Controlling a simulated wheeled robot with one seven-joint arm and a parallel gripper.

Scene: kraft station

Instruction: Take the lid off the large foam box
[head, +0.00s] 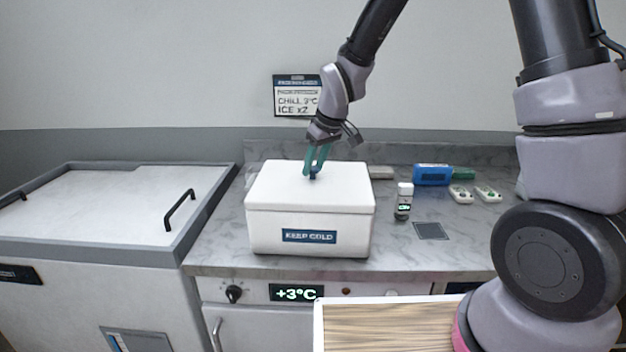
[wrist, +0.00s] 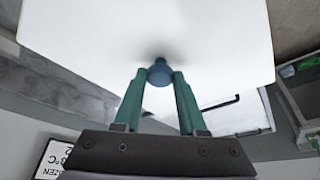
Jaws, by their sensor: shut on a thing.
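The large white foam box (head: 270,232) with a blue "KEEP COLD" label stands on the grey marbled counter in the head view. Its white lid (head: 272,184) sits on top of it, with no clear gap along the seam. The lid also fills the upper wrist view (wrist: 100,35). A small blue knob (wrist: 160,72) stands up from the lid's middle. My gripper (head: 314,174) comes down from above with its green fingers, and in the wrist view they are shut on the knob. The inside of the box is hidden.
Right of the box are a small vial with a display (head: 403,203), a dark square pad (head: 430,231), a blue case (head: 431,175) and small devices (head: 487,193). A chest freezer with a black handle (head: 180,209) stands left. A wood-topped surface (head: 390,325) is in front.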

